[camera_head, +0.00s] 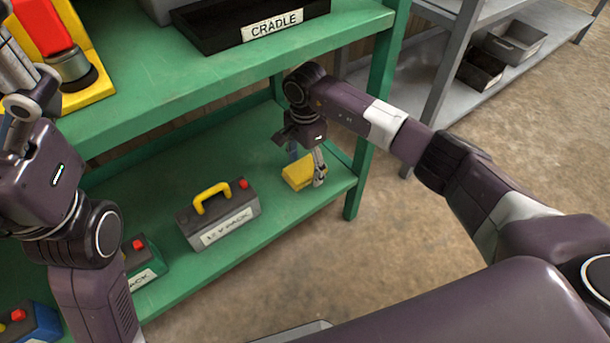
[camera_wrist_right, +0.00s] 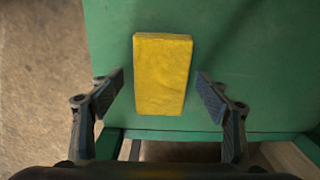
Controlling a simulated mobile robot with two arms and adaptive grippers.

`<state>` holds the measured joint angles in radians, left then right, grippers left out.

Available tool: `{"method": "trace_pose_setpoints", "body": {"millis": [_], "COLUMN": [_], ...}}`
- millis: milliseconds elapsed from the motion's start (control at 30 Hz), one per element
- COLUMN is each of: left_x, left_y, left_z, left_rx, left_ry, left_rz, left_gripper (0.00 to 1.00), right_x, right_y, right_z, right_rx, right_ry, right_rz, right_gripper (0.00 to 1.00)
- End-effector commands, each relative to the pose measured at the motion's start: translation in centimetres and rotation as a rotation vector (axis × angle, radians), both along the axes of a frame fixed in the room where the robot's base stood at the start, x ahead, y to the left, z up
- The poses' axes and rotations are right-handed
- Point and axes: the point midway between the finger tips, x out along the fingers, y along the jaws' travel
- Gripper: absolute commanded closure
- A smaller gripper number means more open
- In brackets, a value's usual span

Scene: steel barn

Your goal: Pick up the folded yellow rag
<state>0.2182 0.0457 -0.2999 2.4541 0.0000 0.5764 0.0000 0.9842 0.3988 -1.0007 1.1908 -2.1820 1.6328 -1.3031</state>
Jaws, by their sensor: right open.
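The folded yellow rag (camera_head: 296,173) lies on the lower green shelf, near its right end. In the right wrist view the rag (camera_wrist_right: 162,78) is a flat yellow rectangle on green. My right gripper (camera_head: 317,180) points down at the rag from above. Its two fingers (camera_wrist_right: 161,76) are spread, one on each side of the rag, with a gap on both sides. The gripper holds nothing. My left gripper (camera_head: 22,95) is partly in view at the left edge by the upper shelf; its jaw opening is unclear.
A grey 12 V pack (camera_head: 218,218) with a yellow handle stands left of the rag. The upper green shelf (camera_head: 165,90) overhangs behind, bearing a black cradle tray (camera_head: 220,32). A green post (camera_head: 372,130) stands right of the rag. More packs sit at lower left.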

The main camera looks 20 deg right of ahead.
Motion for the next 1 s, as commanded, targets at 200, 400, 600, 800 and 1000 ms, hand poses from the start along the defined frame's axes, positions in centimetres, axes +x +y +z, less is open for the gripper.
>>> {"method": "trace_pose_setpoints", "body": {"millis": [200, 400, 600, 800, 1000], "left_x": [-0.21, -0.20, -0.19, -0.17, -0.18], "left_y": [-0.06, -0.06, -0.06, -0.08, -0.07], "left_z": [0.22, 0.23, 0.22, 0.21, 0.29], "left_rx": [0.002, 0.001, 0.001, 0.001, 0.001], "left_ry": [-0.011, -0.010, -0.010, -0.009, -0.010], "left_rz": [0.000, 0.000, 0.000, 0.000, 0.000], "left_gripper": [0.05, 0.05, 0.05, 0.05, 0.05], "right_x": [0.06, 0.05, 0.04, 0.05, 0.05], "right_y": [0.02, 0.02, 0.00, 0.00, -0.01], "right_z": [-0.56, -0.54, -0.54, -0.53, -0.43], "right_rx": [0.001, 0.001, 0.000, 0.000, 0.001], "right_ry": [-0.002, -0.002, -0.001, -0.001, -0.002], "right_rz": [0.000, 0.000, 0.000, 0.000, 0.000], "right_gripper": [0.30, 0.39, 0.61, 0.80, 0.80]}}
